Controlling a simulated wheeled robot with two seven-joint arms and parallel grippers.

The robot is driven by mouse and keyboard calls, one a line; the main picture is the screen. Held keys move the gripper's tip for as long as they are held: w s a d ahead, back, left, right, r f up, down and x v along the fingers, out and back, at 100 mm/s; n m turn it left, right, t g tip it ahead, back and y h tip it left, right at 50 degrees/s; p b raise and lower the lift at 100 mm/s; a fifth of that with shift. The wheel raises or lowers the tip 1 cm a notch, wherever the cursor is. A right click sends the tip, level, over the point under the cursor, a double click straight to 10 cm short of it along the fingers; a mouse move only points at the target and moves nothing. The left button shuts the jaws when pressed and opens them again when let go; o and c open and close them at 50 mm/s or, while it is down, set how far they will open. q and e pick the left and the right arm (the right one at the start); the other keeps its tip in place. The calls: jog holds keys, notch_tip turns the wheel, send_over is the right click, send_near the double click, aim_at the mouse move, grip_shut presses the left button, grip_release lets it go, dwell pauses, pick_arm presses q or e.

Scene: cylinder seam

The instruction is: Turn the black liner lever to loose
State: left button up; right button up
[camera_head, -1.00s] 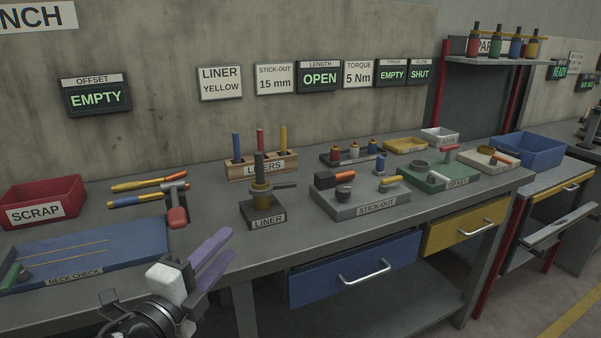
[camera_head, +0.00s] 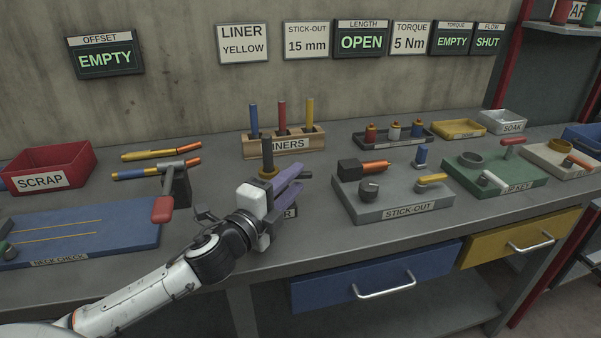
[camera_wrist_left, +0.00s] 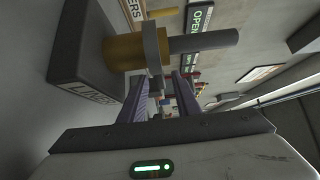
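The liner fixture stands on the bench, partly hidden behind my left gripper (camera_head: 299,178) in the head view. Its dark upright post (camera_head: 267,152) rises above a brass collar. In the left wrist view I see its black base (camera_wrist_left: 82,45), brass body (camera_wrist_left: 122,50) and grey ring (camera_wrist_left: 152,48). The black lever (camera_head: 306,174) shows as a short dark tip at my purple fingertips. In the wrist view the fingers (camera_wrist_left: 160,82) are apart, on either side of a dark piece below the ring. I cannot tell contact. My right gripper is out of view.
The wooden liners rack (camera_head: 257,150) stands behind the fixture, and the grey stick-out block (camera_head: 400,212) is to its right. A red-handled lever stand (camera_head: 163,208) and the blue neck-check board (camera_head: 125,215) lie to the left. A wall card reads liner yellow (camera_head: 242,43).

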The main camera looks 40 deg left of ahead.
aim_at(298, 178)
pick_arm(q)
jog(key=shift+w+a, duration=0.1)
jog(key=shift+w, duration=1.45)
grip_shut()
